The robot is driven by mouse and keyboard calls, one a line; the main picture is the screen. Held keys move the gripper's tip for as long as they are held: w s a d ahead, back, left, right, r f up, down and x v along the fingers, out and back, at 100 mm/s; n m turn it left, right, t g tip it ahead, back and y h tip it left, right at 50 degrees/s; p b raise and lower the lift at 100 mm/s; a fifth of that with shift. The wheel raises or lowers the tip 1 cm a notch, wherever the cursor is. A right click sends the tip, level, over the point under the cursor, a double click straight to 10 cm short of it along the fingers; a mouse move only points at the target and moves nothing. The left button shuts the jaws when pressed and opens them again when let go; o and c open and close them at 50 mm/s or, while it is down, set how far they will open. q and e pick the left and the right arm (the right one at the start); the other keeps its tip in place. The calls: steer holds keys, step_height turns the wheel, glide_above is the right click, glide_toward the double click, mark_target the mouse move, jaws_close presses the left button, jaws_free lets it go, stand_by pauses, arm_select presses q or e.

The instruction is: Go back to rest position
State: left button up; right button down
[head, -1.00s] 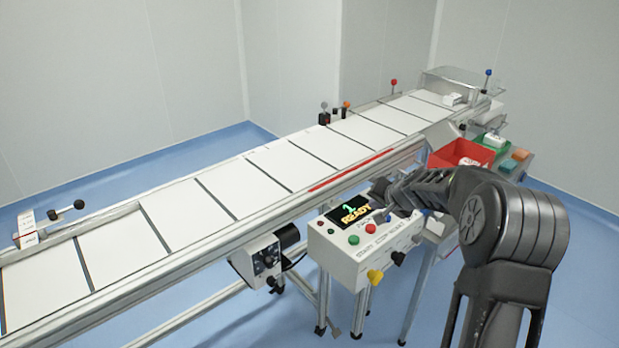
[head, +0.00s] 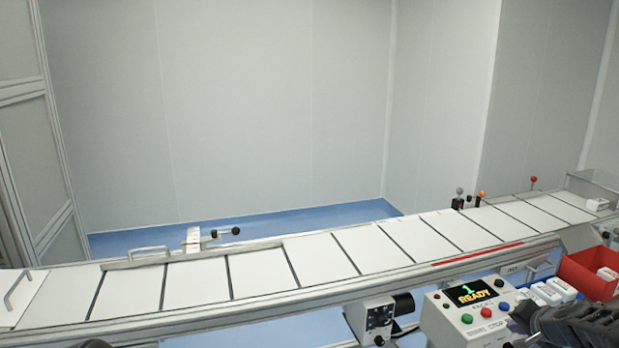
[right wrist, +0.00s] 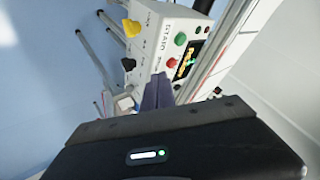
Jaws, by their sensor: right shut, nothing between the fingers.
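My right gripper (head: 525,312) is low at the right in the head view, partly cut off by the bottom edge, just beside the control box (head: 470,310). In the right wrist view its fingers (right wrist: 158,92) are together and hold nothing. The control box, with its READY display and coloured buttons, shows beyond the fingers in that view. My left gripper does not show clearly; only small dark parts appear at the bottom left edge of the head view.
A long conveyor (head: 330,262) with white panels spans the head view. A red bin (head: 588,275) with white items stands at the right, beside small white boxes (head: 553,291). A grey motor unit (head: 372,320) hangs under the conveyor's front. Blue floor shows behind.

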steer(key=s+a+f+n+g+y, duration=0.1)
steer(key=s+a+f, duration=0.3)
steer(key=a+f, duration=0.35)
steer(key=s+a+f+n+g, duration=0.1)
steer(key=s+a+f+n, duration=0.1)
steer(key=s+a+f, duration=0.35)
steer(key=s+a+f+n+g+y, duration=0.1)
steer(key=s+a+f+g, duration=0.15)
steer(key=a+f, duration=0.7)
steer(key=s+a+f+n+g+y, duration=0.1)
steer(key=s+a+f, duration=0.3)
steer(key=s+a, duration=0.5)
steer(key=s+a+f+n+g+y, duration=0.2)
steer(key=s+a+f, duration=0.3)
steer(key=s+a, duration=0.5)
steer(key=s+n+g, duration=0.1)
steer(key=s, duration=0.4)
steer(key=shift+n, duration=0.4)
steer(key=shift+a, duration=0.1)
